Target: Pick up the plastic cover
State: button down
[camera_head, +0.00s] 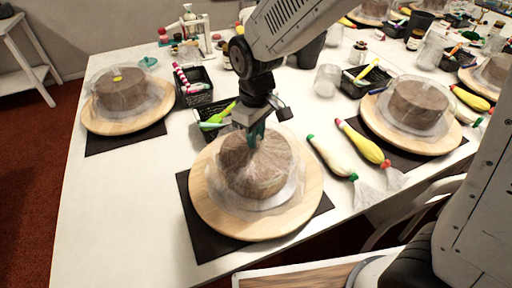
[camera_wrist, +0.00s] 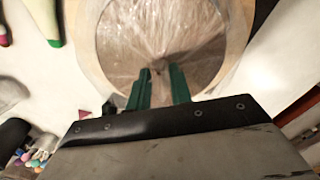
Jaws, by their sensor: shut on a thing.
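The clear plastic cover (camera_head: 283,180) lies over a brown cake (camera_head: 252,178) on a round wooden turntable (camera_head: 215,213) at the front of the table. My gripper (camera_head: 256,137) reaches down from above to the top of this cake. The cover still drapes around the cake's sides. The exact pinch is small and partly hidden by the fingers.
Piping bags (camera_head: 330,156) lie close on the right. A black basket (camera_head: 213,118) with green tools stands behind the turntable. Other covered cakes stand at left (camera_head: 118,88) and right (camera_head: 415,105). The white table (camera_head: 115,205) is clear at front left.

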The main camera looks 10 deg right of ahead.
jog(key=shift+r, duration=0.1)
notch_tip(320, 180, up, 30)
dwell(1.1)
dwell(0.5)
